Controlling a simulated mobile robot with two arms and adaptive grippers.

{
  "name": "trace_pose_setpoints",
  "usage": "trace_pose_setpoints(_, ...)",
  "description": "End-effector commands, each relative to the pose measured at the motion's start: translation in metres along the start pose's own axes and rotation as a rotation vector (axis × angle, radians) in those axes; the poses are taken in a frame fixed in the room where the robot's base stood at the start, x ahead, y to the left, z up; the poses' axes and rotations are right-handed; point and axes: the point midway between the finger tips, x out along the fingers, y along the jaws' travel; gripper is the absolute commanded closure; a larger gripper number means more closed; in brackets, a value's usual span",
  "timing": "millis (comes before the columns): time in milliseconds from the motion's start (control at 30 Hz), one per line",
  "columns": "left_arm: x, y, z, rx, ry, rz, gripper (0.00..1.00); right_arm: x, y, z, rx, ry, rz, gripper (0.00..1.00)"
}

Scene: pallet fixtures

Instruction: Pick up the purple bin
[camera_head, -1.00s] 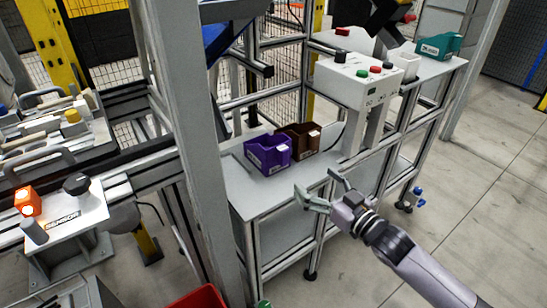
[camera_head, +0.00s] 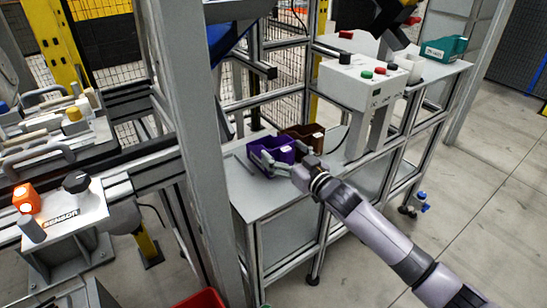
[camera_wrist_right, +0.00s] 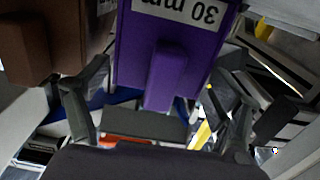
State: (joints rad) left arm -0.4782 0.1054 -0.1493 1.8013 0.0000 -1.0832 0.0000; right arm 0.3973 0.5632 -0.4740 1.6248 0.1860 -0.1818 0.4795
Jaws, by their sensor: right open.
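The purple bin (camera_head: 273,152) stands on the grey shelf, partly hidden behind my right gripper in the head view. My right gripper (camera_head: 272,163) is open, with its fingers at the near side of the bin. In the right wrist view the purple bin (camera_wrist_right: 170,50) fills the upper middle, with a white "30 mm" label. The fingers of my right gripper (camera_wrist_right: 160,110) are spread on either side of the bin's narrow front tab. I cannot tell whether they touch it. My left gripper is not in view.
A brown bin (camera_head: 303,135) stands right beside the purple one; it also shows in the wrist view (camera_wrist_right: 60,40). A white button box (camera_head: 362,82) stands to the right. A teal bin (camera_head: 443,48) sits farther back. A grey post (camera_head: 185,140) rises at the left. Bare shelf (camera_head: 252,198) lies in front.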

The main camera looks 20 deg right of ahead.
Motion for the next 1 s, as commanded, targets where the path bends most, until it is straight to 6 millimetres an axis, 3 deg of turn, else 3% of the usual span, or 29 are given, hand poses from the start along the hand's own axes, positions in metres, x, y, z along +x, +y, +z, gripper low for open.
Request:
trace_pose_setpoints(100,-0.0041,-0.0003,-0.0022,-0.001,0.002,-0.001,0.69,0.0109,-0.0003,0.0009,0.000,0.000,0.000,0.15)
trace_pose_setpoints(367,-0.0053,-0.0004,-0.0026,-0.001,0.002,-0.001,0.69,0.0124,0.0000,0.0007,0.000,-0.001,0.000,0.16)
trace_pose_setpoints(900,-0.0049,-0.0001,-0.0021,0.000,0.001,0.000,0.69,0.0120,0.0001,0.0008,0.000,-0.001,0.000,0.52)
trace_pose_setpoints(1000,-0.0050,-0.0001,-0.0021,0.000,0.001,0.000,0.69,0.0121,0.0001,-0.0005,0.000,0.001,0.000,0.53)
